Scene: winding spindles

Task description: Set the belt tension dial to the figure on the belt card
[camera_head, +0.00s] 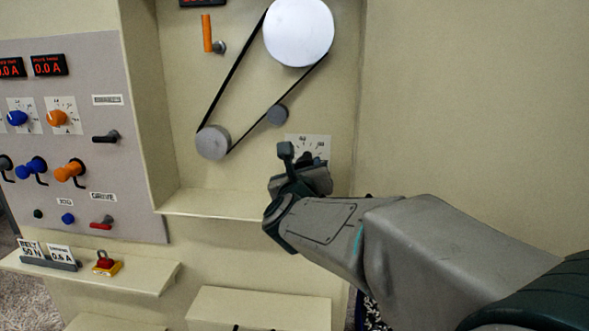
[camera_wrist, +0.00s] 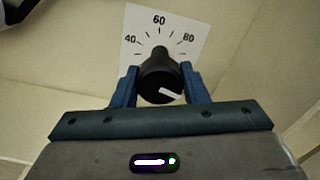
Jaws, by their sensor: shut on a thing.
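The belt tension dial is a black knob (camera_wrist: 160,77) in front of a white scale plate (camera_wrist: 139,19) marked 40, 60 and 80. Its white pointer line points right and slightly down, below the 80 side of the scale. My gripper (camera_wrist: 160,84) is shut on the knob, one finger on each side. In the head view my gripper (camera_head: 300,172) hides the knob, and the scale plate (camera_head: 320,143) shows partly above it. The belt card (camera_head: 30,251) stands in a holder at lower left; it reads BELT and either 50 N or 60 N, too small to be sure.
A second card (camera_head: 61,254) reads 0.6 A. A red stop button (camera_head: 105,262) sits on the shelf. A control panel (camera_head: 130,190) stands left.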

